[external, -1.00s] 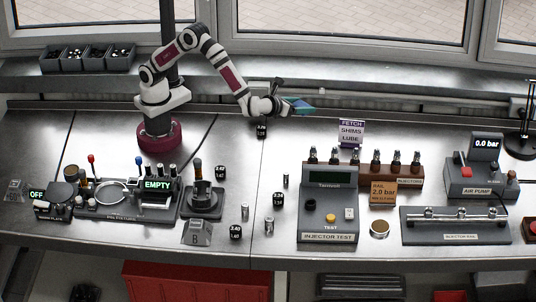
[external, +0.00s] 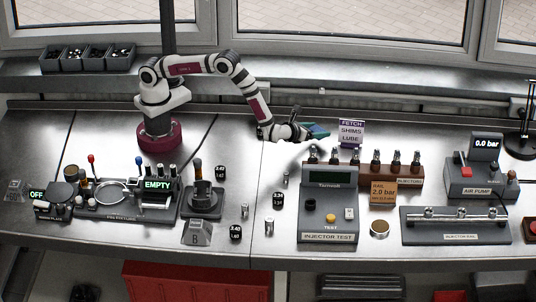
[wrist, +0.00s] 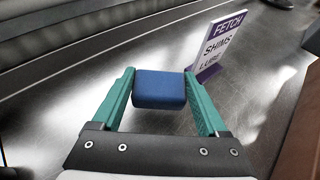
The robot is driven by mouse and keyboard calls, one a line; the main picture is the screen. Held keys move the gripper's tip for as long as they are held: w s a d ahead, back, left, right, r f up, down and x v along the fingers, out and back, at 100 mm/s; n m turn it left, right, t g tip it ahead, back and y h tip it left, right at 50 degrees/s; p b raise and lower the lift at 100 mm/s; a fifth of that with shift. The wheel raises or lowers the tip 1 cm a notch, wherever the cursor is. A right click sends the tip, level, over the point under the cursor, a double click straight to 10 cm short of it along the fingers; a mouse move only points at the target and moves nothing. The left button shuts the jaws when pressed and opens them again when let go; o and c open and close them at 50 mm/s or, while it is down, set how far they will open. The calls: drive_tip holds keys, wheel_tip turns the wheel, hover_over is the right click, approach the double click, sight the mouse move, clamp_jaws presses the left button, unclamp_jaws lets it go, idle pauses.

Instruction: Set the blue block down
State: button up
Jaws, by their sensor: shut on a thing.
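The blue block (wrist: 160,89) is held between the two green fingers of my gripper (wrist: 160,98) in the wrist view. My gripper is shut on it near the fingertips. In the external view my gripper (external: 314,130) reaches right, low over the back part of the bench. It is just left of the "FETCH SHIMS LUBE" sign. Whether the block touches the bench cannot be told.
The purple and white sign (external: 351,133) stands just right of my gripper and also shows in the wrist view (wrist: 222,45). The injector rack (external: 391,174) and injector test unit (external: 328,206) stand in front. Bare metal bench (wrist: 90,75) lies left of the fingers.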

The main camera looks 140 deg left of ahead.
wheel_tip(320, 180, down, 3)
drive_tip(key=shift+f, duration=0.1)
